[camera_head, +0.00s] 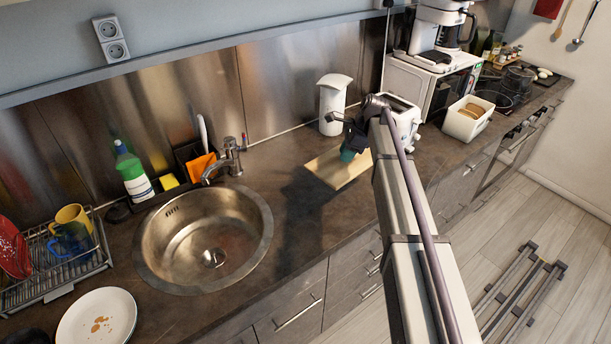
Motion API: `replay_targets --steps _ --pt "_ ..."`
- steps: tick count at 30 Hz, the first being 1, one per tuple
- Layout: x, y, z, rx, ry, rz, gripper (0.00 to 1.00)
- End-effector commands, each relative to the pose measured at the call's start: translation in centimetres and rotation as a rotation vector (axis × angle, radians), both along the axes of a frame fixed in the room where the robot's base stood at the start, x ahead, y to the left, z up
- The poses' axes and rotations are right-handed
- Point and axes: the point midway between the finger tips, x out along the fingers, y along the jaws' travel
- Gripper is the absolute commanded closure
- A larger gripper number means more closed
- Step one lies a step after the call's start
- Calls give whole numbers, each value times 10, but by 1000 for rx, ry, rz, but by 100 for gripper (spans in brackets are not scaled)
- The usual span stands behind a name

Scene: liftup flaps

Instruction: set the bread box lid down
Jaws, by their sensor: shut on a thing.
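The bread box (462,124) is a white, open-topped container at the right, with brown bread (472,111) inside. The lid appears to be the flat, light wooden board (331,173) at the middle of the counter, away from the box. My gripper (350,150) is over the board's right part and is shut on it. My arm and a small teal shape at the gripper hide the grip and part of the board. I cannot tell whether the board touches the counter or hangs just above it.
A white dispenser-like appliance (333,103) stands behind the board, and a toaster (401,117) is to its right. The sink (205,240) lies to the left. Dark counter (292,222) is clear between the sink and the board, with its front edge close by.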

Motion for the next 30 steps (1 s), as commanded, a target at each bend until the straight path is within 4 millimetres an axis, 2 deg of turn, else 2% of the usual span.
replay_targets --steps 1,3,11,18,20,24,30 --pt "2 0 -15 0 -1 -23 100" --pt "5 1 -22 0 -1 -58 100" --pt "9 1 -30 1 -1 -105 100" --pt "8 1 -87 1 0 -104 100" --pt "8 1 -93 1 0 -104 100" --pt "8 1 -91 1 -1 -103 100" --pt "8 1 -129 1 -1 -103 100"
